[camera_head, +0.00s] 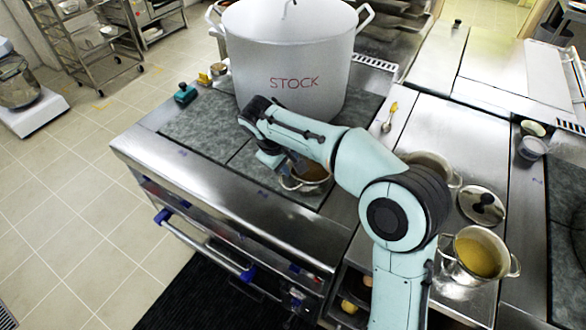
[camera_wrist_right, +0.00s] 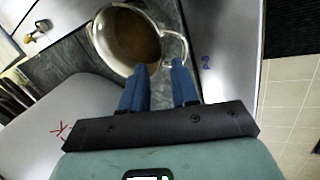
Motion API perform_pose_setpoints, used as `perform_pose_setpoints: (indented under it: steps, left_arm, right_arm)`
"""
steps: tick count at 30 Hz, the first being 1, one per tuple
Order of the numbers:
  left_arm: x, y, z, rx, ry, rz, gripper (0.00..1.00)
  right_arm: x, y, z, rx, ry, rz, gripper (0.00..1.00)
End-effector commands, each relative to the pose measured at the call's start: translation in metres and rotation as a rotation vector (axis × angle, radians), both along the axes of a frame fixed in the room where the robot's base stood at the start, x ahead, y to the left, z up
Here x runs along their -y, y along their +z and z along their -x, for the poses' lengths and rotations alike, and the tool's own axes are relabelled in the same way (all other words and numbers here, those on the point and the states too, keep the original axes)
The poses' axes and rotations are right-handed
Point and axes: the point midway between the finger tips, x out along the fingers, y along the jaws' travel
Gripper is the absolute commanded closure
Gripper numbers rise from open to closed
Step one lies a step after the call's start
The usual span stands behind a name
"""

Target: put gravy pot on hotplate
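A small steel pot of brown liquid, taken to be the gravy pot (camera_head: 295,184), sits upright on the dark hotplate (camera_head: 251,172) near its front right corner. My right arm partly hides it in the head view. In the right wrist view the pot (camera_wrist_right: 101,40) is at the top, with one loop handle toward my fingers. My right gripper (camera_wrist_right: 160,68) has its two blue fingers apart, with the handle just at the tips. I cannot tell whether they touch it. In the head view the right gripper (camera_head: 282,164) is at the pot's left side. My left gripper is not in view.
A large white STOCK pot (camera_head: 294,62) stands close behind on the cooktop. A pot of yellow liquid (camera_head: 459,272), a lid (camera_head: 470,208) and another partly hidden pot (camera_head: 432,161) are on the right counter. A green-handled item (camera_head: 185,93) lies at the cooktop's left edge.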

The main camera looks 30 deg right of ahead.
Motion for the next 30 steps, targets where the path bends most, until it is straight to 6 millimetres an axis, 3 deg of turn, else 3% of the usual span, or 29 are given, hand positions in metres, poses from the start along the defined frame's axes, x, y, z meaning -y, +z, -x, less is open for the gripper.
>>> perform_pose_setpoints:
  steps: [3, 9, 30]
  left_arm:
    - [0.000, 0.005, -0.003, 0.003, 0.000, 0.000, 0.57]
    - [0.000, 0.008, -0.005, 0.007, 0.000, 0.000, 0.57]
    - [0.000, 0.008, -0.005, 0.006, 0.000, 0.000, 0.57]
  right_arm:
    - [-0.008, 0.022, 0.001, 0.003, 0.002, -0.001, 0.71]
    - [-0.015, 0.040, 0.004, 0.001, 0.000, 0.000, 0.71]
    - [-0.015, 0.042, 0.005, 0.000, 0.001, 0.000, 0.71]
